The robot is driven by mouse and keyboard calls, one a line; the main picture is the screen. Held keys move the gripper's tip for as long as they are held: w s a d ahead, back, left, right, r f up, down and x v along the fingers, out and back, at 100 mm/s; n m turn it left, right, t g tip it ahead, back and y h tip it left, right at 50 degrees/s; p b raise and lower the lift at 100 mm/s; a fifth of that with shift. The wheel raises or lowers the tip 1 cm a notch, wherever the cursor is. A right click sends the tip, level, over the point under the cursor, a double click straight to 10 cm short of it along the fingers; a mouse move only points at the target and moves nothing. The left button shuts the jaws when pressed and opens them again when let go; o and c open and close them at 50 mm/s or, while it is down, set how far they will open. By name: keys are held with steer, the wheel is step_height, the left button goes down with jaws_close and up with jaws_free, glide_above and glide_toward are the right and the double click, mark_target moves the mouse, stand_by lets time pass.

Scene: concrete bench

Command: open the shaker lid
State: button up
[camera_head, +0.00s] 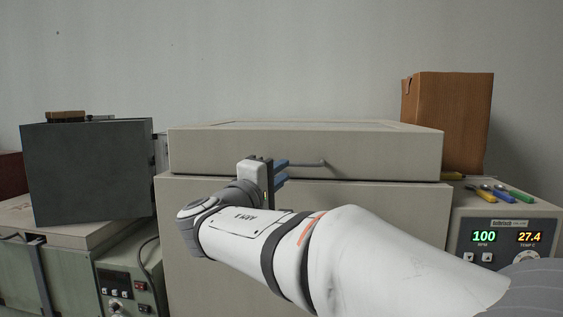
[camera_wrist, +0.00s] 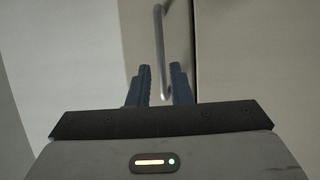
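The shaker is a large beige box with a flat lid (camera_head: 380,149) resting shut on its body (camera_head: 400,215); a thin dark seam shows between them. A slim metal bar handle (camera_head: 308,164) is on the lid's front face; it also shows in the wrist view (camera_wrist: 158,30). My gripper (camera_head: 283,171) is at the lid's front, by the left part of the handle. Its two blue fingers (camera_wrist: 162,84) are apart, and the handle's near end appears between them in the wrist view. Gaps seem to remain, and I cannot tell whether either finger touches it. My arm hides part of the shaker body.
A control panel (camera_head: 505,240) reading 100 RPM and 27.4 stands at right, with coloured-handled tools on top. A brown cardboard box (camera_head: 450,122) stands behind it. A dark grey box (camera_head: 88,170) stands at left above a greenish unit. Space above the lid looks clear.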

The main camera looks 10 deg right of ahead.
mark_target(292, 165)
steer(key=p+x, duration=0.1)
steer(key=x, duration=0.5)
steer(key=shift+p, duration=0.3)
steer(key=shift+c, duration=0.4)
jaws_close()
steer(key=shift+f, duration=0.1)
